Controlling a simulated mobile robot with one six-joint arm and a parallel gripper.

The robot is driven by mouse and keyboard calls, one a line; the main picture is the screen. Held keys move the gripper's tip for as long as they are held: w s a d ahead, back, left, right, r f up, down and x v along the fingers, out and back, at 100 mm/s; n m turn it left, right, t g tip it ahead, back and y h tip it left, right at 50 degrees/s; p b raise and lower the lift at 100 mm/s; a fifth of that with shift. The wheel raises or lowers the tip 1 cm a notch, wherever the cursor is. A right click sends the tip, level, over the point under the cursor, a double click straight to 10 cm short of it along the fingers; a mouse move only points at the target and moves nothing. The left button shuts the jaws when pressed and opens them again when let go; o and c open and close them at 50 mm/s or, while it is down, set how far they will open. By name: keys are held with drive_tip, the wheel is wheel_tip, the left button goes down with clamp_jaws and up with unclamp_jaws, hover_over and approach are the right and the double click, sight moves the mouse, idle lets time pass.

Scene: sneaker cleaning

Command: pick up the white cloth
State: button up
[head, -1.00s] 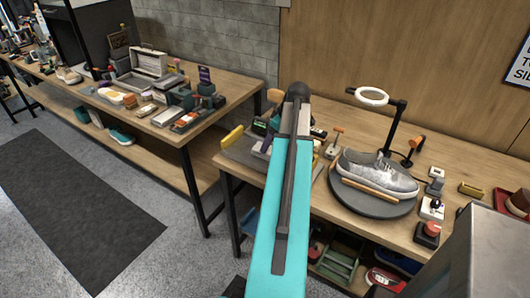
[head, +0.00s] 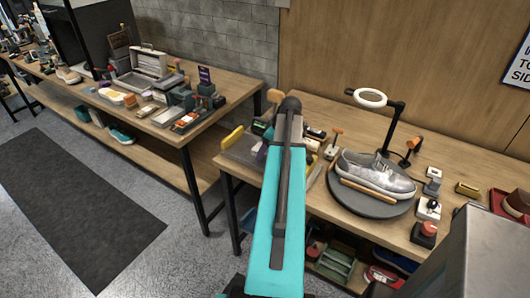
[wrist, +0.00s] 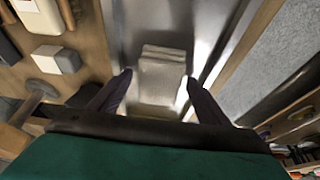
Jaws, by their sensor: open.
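The white cloth (wrist: 161,92) is a folded pale pad lying on a shiny metal tray (wrist: 195,20) in the wrist view. My gripper (wrist: 157,77) is open, with one dark finger at each side of the cloth. The cloth lies between the fingers as seen from the wrist; I cannot tell how far above it they are. In the head view my teal arm hides most of the gripper, and I cannot make out the cloth there.
In the wrist view, a white-and-grey block (wrist: 56,59) sits left of the tray and a table edge runs to its right. In the head view, a grey sneaker (head: 376,174) rests on a round stand (head: 350,205), right of my arm, near a ring lamp (head: 370,97).

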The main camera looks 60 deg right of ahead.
drive_tip(key=shift+f, duration=0.2)
idle(0.7)
drive_tip(key=c, duration=1.1)
drive_tip(key=shift+r, duration=0.3)
drive_tip(key=shift+c, duration=0.2)
wheel_tip(320, 180, up, 10)
drive_tip(key=b, duration=0.2)
drive_tip(key=shift+f, duration=0.1)
drive_tip(key=shift+o, duration=1.1)
drive_tip(key=shift+c, duration=0.6)
